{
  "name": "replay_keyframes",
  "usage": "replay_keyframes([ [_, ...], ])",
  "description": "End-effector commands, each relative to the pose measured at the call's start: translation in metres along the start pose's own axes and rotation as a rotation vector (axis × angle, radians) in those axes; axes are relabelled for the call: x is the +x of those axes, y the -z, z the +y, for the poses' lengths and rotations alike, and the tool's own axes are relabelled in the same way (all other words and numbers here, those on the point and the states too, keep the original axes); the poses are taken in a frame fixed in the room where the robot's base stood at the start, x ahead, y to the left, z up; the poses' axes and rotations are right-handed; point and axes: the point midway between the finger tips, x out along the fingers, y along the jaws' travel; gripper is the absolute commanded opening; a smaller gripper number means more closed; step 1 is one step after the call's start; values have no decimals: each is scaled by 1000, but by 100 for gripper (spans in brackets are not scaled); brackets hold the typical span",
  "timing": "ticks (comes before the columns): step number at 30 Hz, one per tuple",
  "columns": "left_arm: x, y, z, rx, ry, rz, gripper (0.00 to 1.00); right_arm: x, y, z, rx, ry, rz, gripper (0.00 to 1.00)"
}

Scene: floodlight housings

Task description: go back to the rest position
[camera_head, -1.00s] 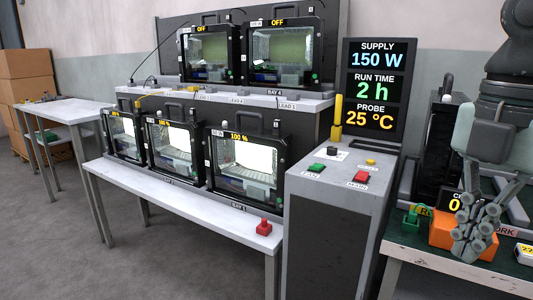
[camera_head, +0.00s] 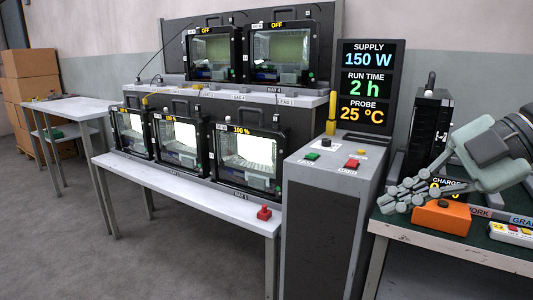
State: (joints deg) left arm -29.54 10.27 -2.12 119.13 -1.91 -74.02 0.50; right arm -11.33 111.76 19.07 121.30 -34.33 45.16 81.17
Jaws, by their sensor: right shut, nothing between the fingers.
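My right gripper (camera_head: 398,196) is at the right of the head view, shut and empty. Its fingers point left, just above and left of an orange box (camera_head: 441,217) on the green-topped bench (camera_head: 507,252); I cannot tell whether they touch it. My right arm comes in from the right edge. My left gripper is not in view.
A grey pedestal (camera_head: 331,220) with a green button (camera_head: 312,156), a red button (camera_head: 352,164) and a display (camera_head: 367,86) stands left of the bench. Lit floodlight housings (camera_head: 248,158) line a white table (camera_head: 190,197). Cardboard boxes (camera_head: 30,95) stand far left. The floor between is clear.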

Motion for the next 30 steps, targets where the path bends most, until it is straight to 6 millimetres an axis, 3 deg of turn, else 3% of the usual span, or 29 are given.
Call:
replay_keyframes([
  [4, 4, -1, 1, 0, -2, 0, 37, -6, -46, 39, 99, -416, 108, 0],
  [6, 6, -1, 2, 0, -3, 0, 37, -15, -83, 49, 173, -619, 101, 0],
  [8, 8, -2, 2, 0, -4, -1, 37, -23, -120, 49, 250, -779, 65, 0],
  [11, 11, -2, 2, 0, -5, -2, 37, -29, -190, 25, 414, -998, -48, 0],
  [15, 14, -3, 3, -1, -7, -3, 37, -17, -272, -42, 656, -1160, -260, 0],
  [18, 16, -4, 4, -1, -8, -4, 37, 6, -312, -104, 830, -1188, -414, 0],
  [21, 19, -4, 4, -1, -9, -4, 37, 37, -335, -169, 998, -1158, -561, 0],
  [26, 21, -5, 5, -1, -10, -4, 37, 100, -340, -274, 1250, -1011, -759, 0],
  [30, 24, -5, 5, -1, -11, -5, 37, 161, -312, -356, 1442, -807, -879, 0],
])
